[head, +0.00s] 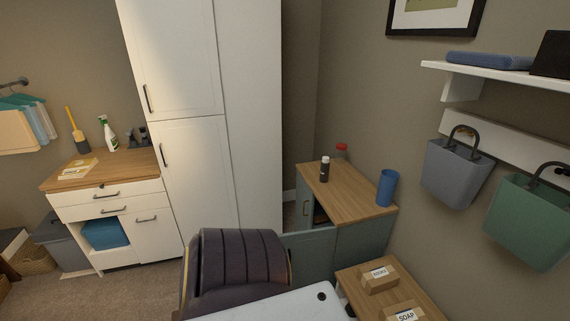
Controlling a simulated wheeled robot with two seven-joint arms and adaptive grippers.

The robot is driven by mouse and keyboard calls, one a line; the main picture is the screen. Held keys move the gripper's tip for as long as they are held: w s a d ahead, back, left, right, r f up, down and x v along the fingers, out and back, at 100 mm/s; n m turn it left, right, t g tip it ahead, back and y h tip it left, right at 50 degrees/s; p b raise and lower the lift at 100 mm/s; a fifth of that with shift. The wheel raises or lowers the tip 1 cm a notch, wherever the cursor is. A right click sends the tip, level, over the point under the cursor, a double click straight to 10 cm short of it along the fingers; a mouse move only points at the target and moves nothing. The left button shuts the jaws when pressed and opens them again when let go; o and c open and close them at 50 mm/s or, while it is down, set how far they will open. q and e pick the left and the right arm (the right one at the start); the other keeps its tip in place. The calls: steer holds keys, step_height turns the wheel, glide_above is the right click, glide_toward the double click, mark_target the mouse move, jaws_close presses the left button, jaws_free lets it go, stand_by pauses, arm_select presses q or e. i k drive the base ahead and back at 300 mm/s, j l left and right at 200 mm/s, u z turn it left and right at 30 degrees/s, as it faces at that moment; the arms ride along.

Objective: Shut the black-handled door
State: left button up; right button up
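Black handles show on the tall white cabinet: one on its upper door (180,55) and one on its lower door (198,175). Both doors look flush with the cabinet front. The low grey-green cabinet (362,245) has a wooden top, and a dark gap shows under its left edge. A grey-green panel (310,252) stands out at its front, seemingly a door standing open. The panel's lower part is hidden behind the dark purple ribbed seat. Neither of my grippers is in view.
The dark purple ribbed seat (240,262) stands close in front. A wooden table (350,283) with small boxes is at the lower right. A dark bottle (324,172) and blue cup (387,187) stand on the low cabinet. Carpet (135,290) is clear at the left.

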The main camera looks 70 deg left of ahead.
mark_target(311, 252)
steer(key=u, duration=0.8)
